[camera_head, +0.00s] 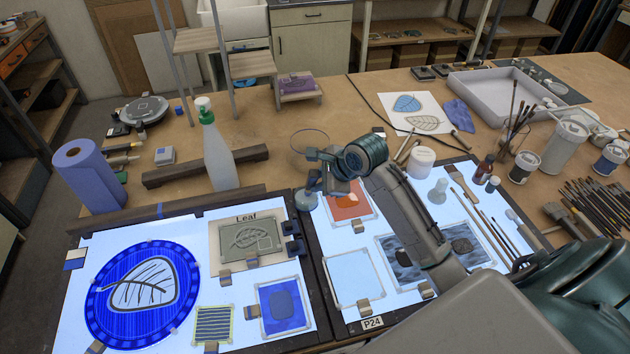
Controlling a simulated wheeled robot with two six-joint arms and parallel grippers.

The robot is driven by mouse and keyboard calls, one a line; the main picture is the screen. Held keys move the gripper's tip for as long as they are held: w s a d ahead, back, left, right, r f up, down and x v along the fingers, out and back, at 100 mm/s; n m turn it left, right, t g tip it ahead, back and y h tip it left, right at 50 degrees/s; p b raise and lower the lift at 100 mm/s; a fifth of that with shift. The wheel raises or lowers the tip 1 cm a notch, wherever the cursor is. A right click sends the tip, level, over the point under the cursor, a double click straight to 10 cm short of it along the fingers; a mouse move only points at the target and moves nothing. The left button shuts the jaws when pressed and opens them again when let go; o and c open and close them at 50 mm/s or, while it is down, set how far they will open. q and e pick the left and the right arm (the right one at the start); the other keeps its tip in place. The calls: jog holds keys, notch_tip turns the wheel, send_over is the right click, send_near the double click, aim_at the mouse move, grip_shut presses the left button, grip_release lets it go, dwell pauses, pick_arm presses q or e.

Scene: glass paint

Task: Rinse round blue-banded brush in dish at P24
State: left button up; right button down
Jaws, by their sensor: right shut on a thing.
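My right gripper (318,157) reaches in from the right, over the top left corner of the light panel marked P24 (372,322). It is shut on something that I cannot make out. A small grey knobbed thing (310,184) shows just below the fingers; I cannot tell whether they touch it. A clear round rim (296,137), perhaps a glass dish, shows behind the gripper. Several long brushes (484,222) lie on the right of the panel. I cannot pick out a blue band on any brush. My left gripper is out of view.
A white pot (420,160) and a brown bottle (484,168) stand near the panel's back edge. A spray bottle (217,155) stands to the left, by a wooden bar (170,175). Brushes stand in a jar (524,162). The left panel holds a blue leaf disc (100,305).

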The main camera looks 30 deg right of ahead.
aim_at(318, 170)
jog(key=shift+w+a, duration=0.2)
jog(key=shift+a, duration=0.55)
jog(key=shift+s+d, duration=0.15)
jog(key=shift+d, duration=0.3)
dwell(1.2)
jog(key=shift+r, duration=0.15)
jog(key=shift+s+a+r, duration=0.15)
jog(key=shift+s+r, duration=0.25)
jog(key=shift+r, duration=0.4)
jog(key=shift+s+a+r, duration=0.1)
jog(key=shift+s+r, duration=0.25)
jog(key=shift+r, duration=2.75)
